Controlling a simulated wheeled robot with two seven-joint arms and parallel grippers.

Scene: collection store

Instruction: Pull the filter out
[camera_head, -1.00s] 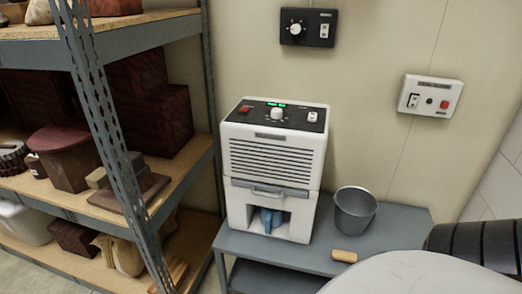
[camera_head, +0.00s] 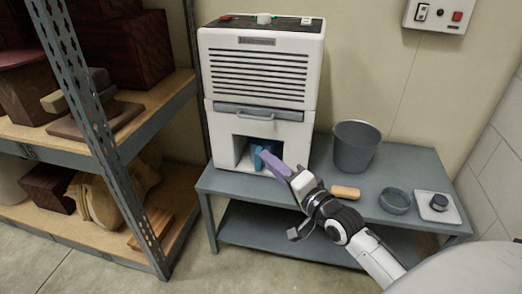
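A white dehumidifier-like machine (camera_head: 258,85) stands at the left end of a grey bench. A grey drawer-like strip (camera_head: 258,112) with a bar handle crosses its front below the louvres. I cannot tell which part is the filter. A blue piece (camera_head: 257,154) sits inside the square opening in the lower front. My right gripper (camera_head: 268,160) reaches in from the lower right, with its purple fingers at the opening, over or against the blue piece. Contact and finger spread cannot be made out. My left gripper is not in view.
On the grey bench (camera_head: 235,184) stand a grey bucket (camera_head: 355,148), a wooden block (camera_head: 345,192), a round grey dish (camera_head: 395,201) and a white tray (camera_head: 425,212) with a dark knob-like object. A shelf rack (camera_head: 80,100) borders the left. A control box (camera_head: 437,14) hangs on the wall.

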